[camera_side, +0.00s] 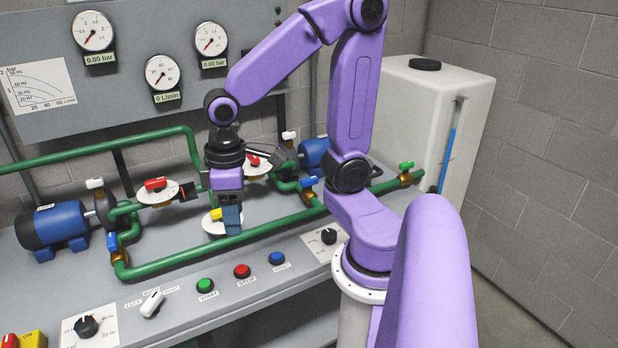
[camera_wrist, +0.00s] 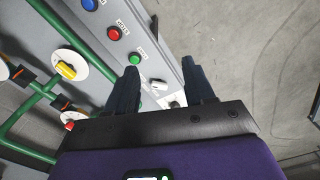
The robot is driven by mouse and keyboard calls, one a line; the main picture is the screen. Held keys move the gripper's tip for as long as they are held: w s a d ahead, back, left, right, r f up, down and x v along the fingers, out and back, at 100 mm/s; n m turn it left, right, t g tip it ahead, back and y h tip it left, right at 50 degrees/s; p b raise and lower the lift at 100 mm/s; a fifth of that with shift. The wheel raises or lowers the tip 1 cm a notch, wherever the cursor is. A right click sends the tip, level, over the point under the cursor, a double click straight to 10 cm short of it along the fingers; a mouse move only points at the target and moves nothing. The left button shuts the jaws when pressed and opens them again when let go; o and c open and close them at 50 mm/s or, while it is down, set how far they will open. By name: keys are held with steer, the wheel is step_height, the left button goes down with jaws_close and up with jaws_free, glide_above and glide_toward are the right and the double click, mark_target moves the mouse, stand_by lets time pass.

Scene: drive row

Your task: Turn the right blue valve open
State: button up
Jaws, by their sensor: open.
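The right blue valve (camera_side: 309,182) has a small blue handle on a brass body, on the green pipe below the right pump. My gripper (camera_side: 231,222) is to the left of it and apart from it, pointing down over the bench, beside the yellow-handled valve with a white disc (camera_side: 212,221). In the wrist view my gripper (camera_wrist: 162,88) has its two dark fingers apart with nothing between them. I cannot make out the right blue valve in the wrist view. Another blue handle (camera_side: 112,242) is on the left brass valve.
Green pipes (camera_side: 190,262) run across the bench around my gripper. Two red-handled valves (camera_side: 155,184) (camera_side: 254,161) stand behind. A row of buttons (camera_side: 242,271) and knobs lines the front panel. A white tank (camera_side: 405,112) stands at the right. The gauges read zero.

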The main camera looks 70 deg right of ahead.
steer(key=w+d+m, duration=0.9)
steer(key=w+d, duration=0.1)
steer(key=w, duration=0.1)
steer(key=w+d+f+m, duration=0.1)
steer(key=w+d+m, duration=0.2)
steer(key=d+m, duration=0.75)
steer(key=m, duration=1.2)
glide_above(309, 178)
step_height(309, 178, down, 6)
steer(key=r, duration=0.1)
step_height(309, 178, down, 17)
steer(key=shift+a+f, duration=0.1)
jaws_close()
